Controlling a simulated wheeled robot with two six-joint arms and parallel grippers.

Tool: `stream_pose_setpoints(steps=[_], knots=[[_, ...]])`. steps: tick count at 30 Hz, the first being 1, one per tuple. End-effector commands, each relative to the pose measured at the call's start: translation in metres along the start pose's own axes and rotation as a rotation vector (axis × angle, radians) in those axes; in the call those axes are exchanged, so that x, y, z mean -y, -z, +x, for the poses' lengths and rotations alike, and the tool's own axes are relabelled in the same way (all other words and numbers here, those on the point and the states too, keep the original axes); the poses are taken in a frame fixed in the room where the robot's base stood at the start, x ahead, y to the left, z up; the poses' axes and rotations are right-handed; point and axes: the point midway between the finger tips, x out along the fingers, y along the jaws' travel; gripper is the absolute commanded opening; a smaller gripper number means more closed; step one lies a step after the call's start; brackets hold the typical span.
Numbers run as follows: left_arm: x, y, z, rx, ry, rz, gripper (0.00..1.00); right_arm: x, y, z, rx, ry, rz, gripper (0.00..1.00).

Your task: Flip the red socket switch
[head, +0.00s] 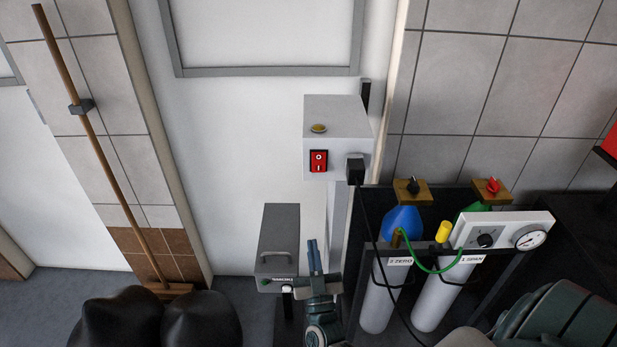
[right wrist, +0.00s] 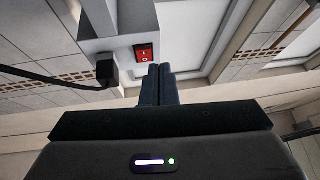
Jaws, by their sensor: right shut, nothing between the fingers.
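The red socket switch (head: 318,161) is a small rocker with white marks on the front of a grey-white box (head: 345,125) on a post. A black plug (head: 355,170) sits beside it on the right, with a cable hanging down. My right gripper (head: 314,250) is shut and empty, pointing up, below the switch in the head view and apart from it. In the right wrist view the shut fingers (right wrist: 160,72) point toward the switch (right wrist: 144,53), which shows just beyond and left of the tips. My left gripper is not in view.
A grey case with a handle (head: 278,245) stands left of my right gripper. Two gas cylinders (head: 378,300) and a gauge panel (head: 502,231) stand to the right. The plug's black cable (head: 372,235) hangs between. A broom (head: 100,150) leans at the left.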

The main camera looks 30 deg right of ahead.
Motion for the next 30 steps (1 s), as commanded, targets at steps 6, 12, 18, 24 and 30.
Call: stream_pose_setpoints(steps=[6, 12, 18, 24, 30], knots=[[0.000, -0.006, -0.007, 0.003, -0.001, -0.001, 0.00, -0.021, 0.054, 0.020, -0.126, -0.130, 0.003, 0.00], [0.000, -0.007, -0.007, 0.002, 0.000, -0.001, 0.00, -0.023, 0.056, 0.021, -0.136, -0.140, 0.002, 0.00], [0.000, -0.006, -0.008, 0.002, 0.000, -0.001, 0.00, -0.023, 0.057, 0.023, -0.135, -0.138, 0.002, 0.00], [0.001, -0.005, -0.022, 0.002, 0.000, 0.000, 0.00, -0.026, 0.063, 0.048, -0.137, -0.136, 0.002, 0.00], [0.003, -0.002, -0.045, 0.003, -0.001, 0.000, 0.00, -0.032, 0.070, 0.091, -0.138, -0.136, 0.001, 0.00]])
